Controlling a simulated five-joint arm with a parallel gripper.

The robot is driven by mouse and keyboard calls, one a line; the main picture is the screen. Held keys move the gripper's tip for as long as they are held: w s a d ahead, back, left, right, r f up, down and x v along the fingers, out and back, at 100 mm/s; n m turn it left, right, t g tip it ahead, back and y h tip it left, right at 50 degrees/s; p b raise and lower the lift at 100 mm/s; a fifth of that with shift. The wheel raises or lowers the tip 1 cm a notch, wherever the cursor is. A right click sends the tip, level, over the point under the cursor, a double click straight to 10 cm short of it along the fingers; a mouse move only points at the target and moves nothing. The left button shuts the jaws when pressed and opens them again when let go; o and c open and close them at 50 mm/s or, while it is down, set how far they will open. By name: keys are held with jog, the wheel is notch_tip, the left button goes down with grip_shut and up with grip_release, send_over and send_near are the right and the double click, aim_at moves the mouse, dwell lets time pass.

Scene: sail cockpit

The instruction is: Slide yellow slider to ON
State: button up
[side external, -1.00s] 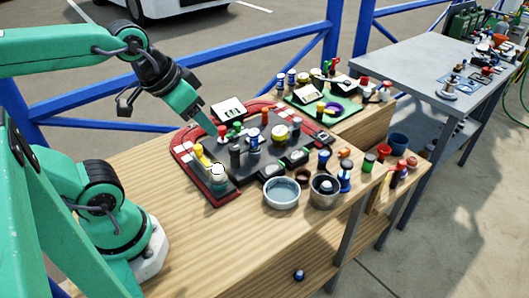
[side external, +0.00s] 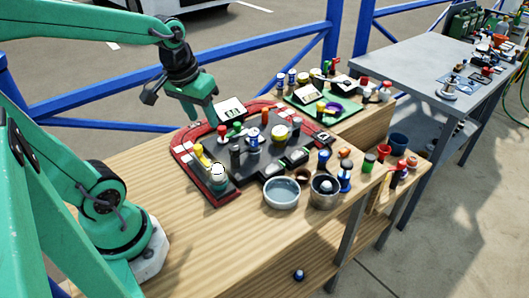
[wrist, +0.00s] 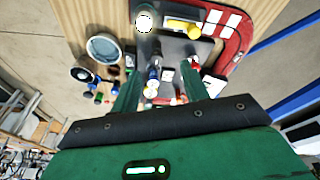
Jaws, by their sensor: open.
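The yellow slider (side external: 199,151) sits at the near left part of the dark control board with a red border (side external: 222,197). In the wrist view the yellow slider (wrist: 185,26) lies at the top, beyond my fingertips, beside white tiles. My gripper (side external: 205,117) hangs above the far left edge of the board, pointing down. In the wrist view my gripper (wrist: 162,80) has its two green fingers apart with other board controls below between them. It is apart from the yellow slider. ON and OFF markings are too small to read.
A white-topped knob (side external: 217,170) stands close to the slider. A grey bowl (side external: 281,193) and a metal cup (side external: 324,191) stand in front. The bare wood at near left is free.

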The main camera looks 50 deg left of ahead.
aim_at(198, 146)
jog(key=a+f+n+g, duration=0.1)
jog(key=a+f, duration=0.1)
jog(key=a+f+n+g, duration=0.1)
jog(key=a+n, duration=0.1)
jog(key=a, duration=0.1)
jog(key=a+f+n, duration=0.1)
jog(key=a+f, duration=0.1)
jog(key=shift+w+a+f+n+g+h, duration=0.25)
jog(key=shift+w+f+n+g+h, duration=0.05)
jog(key=shift+w+f+g, duration=0.1)
jog(key=shift+f, duration=3.85)
grip_shut()
